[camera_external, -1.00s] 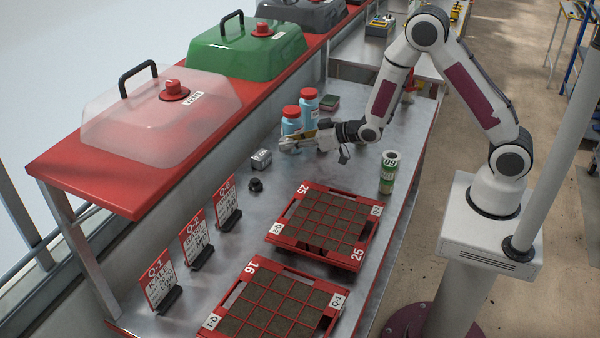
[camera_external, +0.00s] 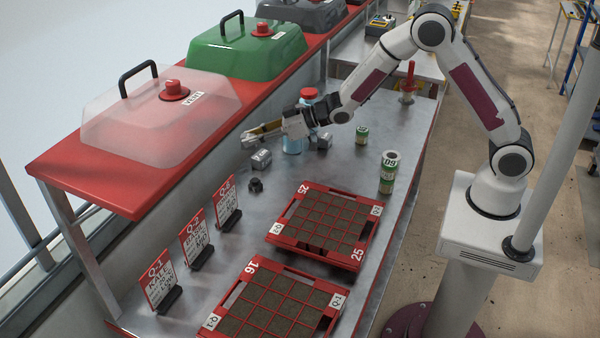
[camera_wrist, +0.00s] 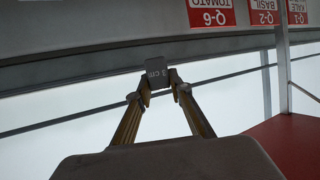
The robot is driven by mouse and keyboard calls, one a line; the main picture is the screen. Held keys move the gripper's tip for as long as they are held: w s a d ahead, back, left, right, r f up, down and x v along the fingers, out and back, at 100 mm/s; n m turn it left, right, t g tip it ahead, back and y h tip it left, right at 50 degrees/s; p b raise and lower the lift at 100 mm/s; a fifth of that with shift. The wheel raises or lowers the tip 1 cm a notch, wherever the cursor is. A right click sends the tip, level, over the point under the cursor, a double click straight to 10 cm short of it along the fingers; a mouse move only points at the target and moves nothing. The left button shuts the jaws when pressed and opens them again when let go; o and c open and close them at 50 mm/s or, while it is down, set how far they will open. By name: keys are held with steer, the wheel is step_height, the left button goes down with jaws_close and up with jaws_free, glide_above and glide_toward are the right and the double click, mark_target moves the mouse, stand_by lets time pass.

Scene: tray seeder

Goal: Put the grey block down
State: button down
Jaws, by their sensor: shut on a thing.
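My gripper (camera_external: 250,136) is over the far left part of the steel bench, its fingers pointing left, toward the shelf side. In the wrist view (camera_wrist: 157,84) its two fingers close on a small grey block (camera_wrist: 156,72) marked "3 cm". The block sits at the fingertips, with bench and shelf edges far behind it. In the outside view the held block is too small to make out clearly. A grey block-like weight (camera_external: 261,159) stands on the bench just below the gripper. Another grey block (camera_external: 322,141) stands on the bench to the right, under my forearm.
A dark knob (camera_external: 256,185) stands near the lower block. Green-labelled cans (camera_external: 388,170) stand right. Two red seed trays (camera_external: 273,239) fill the near bench. The red shelf (camera_external: 190,171) borders the left.

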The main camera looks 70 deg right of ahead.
steer(key=w+a+r+n+g+y, duration=0.1)
steer(key=a+n+g+y, duration=0.25)
steer(key=a, duration=0.85)
steer(key=a+r+n+g+y, duration=0.25)
steer(key=a+n, duration=0.25)
steer(key=a, duration=0.7)
steer(key=s+a+f+n+g+y, duration=0.1)
steer(key=s+a+f+n+g, duration=0.15)
steer(key=a, duration=0.35)
steer(key=s+a+f+n+g+y, duration=0.1)
steer(key=s+a+f+n+g, duration=0.15)
steer(key=a, duration=0.25)
step_height(320, 180, down, 7)
steer(key=s+a+g, duration=0.1)
steer(key=a, duration=0.1)
steer(key=shift+s+a, duration=0.15)
steer(key=shift+s, duration=0.05)
steer(key=shift+f, duration=3.05)
steer(key=shift+f, duration=0.1)
